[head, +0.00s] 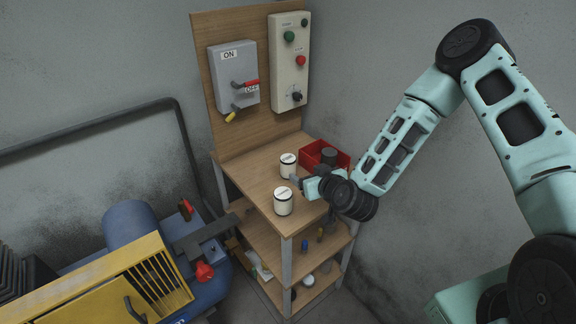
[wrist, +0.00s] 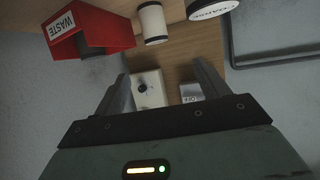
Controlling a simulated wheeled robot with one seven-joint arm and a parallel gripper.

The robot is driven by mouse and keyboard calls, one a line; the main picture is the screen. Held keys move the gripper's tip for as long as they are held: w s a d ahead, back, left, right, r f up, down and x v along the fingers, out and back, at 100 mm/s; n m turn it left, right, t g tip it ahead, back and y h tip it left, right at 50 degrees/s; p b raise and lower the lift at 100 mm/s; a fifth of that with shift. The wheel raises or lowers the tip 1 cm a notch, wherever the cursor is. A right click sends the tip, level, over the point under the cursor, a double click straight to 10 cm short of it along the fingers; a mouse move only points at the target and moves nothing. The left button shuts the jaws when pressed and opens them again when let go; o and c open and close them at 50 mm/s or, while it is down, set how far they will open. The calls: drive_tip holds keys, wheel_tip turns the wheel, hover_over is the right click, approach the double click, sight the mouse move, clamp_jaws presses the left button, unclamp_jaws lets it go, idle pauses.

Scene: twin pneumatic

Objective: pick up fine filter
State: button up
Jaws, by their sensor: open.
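Two white cans with dark rims stand upright on the top shelf. The near can (head: 283,201) has a lid label that appears to read COARSE, upside down, in the wrist view (wrist: 212,8). The far can (head: 288,165) stands behind it, closer to the backboard; its label is unreadable, so I take it as the fine filter only by elimination. It shows in the wrist view (wrist: 152,25) at the top, beyond the fingertips. My gripper (head: 294,180) is open and empty, reaching from the right near the gap between the cans. In the wrist view (wrist: 162,70) nothing sits between its fingers.
A red WASTE bin (head: 313,151) with a dark cylinder (head: 328,155) stands at the shelf's back right. A switch box (head: 234,76) and control panel (head: 289,62) hang on the wooden backboard (head: 210,135). A blue and yellow machine (head: 105,283) stands left.

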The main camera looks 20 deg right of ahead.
drive_tip(key=p, duration=0.5)
approach(288, 158)
drive_tip(key=x, duration=0.4)
drive_tip(key=shift+w+f, duration=0.25)
drive_tip(key=shift+f, duration=0.1)
drive_tip(key=shift+w+a+f+p, duration=0.15)
drive_tip(key=shift+w+p, duration=0.2)
drive_tip(key=shift+w, duration=0.25)
drive_tip(key=shift+p+x, duration=0.8)
drive_tip(key=shift+x, duration=1.2)
drive_tip(key=c, duration=1.1)
